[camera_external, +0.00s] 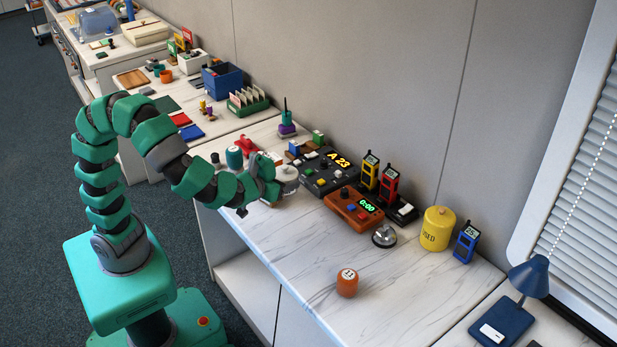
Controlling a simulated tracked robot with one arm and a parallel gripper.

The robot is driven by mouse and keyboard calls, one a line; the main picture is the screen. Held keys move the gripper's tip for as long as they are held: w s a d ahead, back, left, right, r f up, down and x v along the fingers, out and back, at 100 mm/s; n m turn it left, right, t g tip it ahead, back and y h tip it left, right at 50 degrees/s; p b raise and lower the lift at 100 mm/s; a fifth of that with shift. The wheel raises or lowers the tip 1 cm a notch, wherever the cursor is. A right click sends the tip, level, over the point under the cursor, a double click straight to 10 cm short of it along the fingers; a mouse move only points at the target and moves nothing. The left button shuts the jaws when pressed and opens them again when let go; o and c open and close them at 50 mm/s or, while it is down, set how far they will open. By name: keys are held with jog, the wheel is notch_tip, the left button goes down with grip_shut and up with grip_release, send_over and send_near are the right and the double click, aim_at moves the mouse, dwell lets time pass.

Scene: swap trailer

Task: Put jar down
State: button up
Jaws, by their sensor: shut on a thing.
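My gripper (270,187) is at the end of the arm, over the left part of the marble-topped counter. It is shut on a pale grey jar (287,176), which shows just right of the fingers. The arm hides part of the jar, and I cannot tell whether its base touches the counter. A teal jar (234,157) stands behind the arm, to the left. An orange jar (347,282) with a white label on top stands apart near the counter's front edge.
The counter (300,245) is bare between my gripper and the orange jar.

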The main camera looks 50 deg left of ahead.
jog(key=s+a+f+n+y+p, duration=0.1)
jog(key=s+a+f+p, duration=0.1)
jog(key=s, duration=0.5)
jog(key=s+a+f+n+g+y+p, duration=0.1)
jog(key=s+a+f+y+p, duration=0.1)
jog(key=s+f+p, duration=0.2)
jog(key=s+p, duration=0.1)
jog(key=s, duration=0.1)
jog(key=shift+s+a+n, duration=0.25)
jog(key=shift+s+n, duration=0.05)
jog(key=shift+s, duration=0.05)
jog(key=shift+w+f+p, duration=0.15)
jog(key=shift+f+p, duration=0.05)
jog(key=shift+p, duration=0.95)
jog(key=p, duration=0.3)
jog(key=shift+w+f, duration=0.1)
jog(key=shift+f, duration=0.25)
jog(key=w+d, duration=0.2)
jog(key=w, duration=0.1)
jog(key=w+d+f, duration=0.1)
jog(key=w+d, duration=0.1)
jog(key=w, duration=0.2)
jog(key=w+d, duration=0.3)
jog(key=w, duration=0.1)
jog(key=shift+f, duration=0.15)
notch_tip(320, 180, down, 4)
jog(key=b, duration=0.4)
jog(key=shift+w, duration=0.1)
jog(key=shift+r, duration=0.2)
